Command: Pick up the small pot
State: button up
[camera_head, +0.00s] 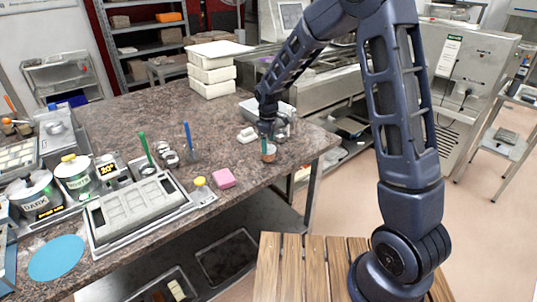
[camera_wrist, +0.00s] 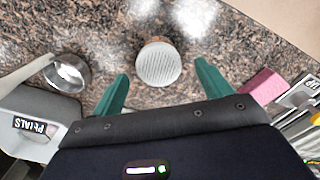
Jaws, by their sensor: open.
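The small pot (camera_head: 269,156) stands on the stone worktop near its right edge; its side is brown. In the wrist view the small pot (camera_wrist: 158,64) shows a pale, ribbed round face with a thin brown side. My gripper (camera_head: 267,141) is right at the pot in the head view, pointing down. In the wrist view my gripper (camera_wrist: 161,70) has its two green fingers apart, one on each side of the pot, with a gap on both sides. I cannot tell how far the fingertips are above the worktop.
A metal ring-like cup (camera_wrist: 68,73) and a grey container labelled PETALS (camera_wrist: 35,125) are left in the wrist view. A pink block (camera_head: 223,178) lies left of the pot. A tray with a mould (camera_head: 95,236) is further left. White stacked tubs (camera_head: 211,75) stand behind.

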aim_at(269, 148)
jog(key=shift+d+f, duration=0.1)
jog(key=shift+f, duration=2.65)
jog(key=c, duration=1.1)
jog(key=shift+r, duration=0.1)
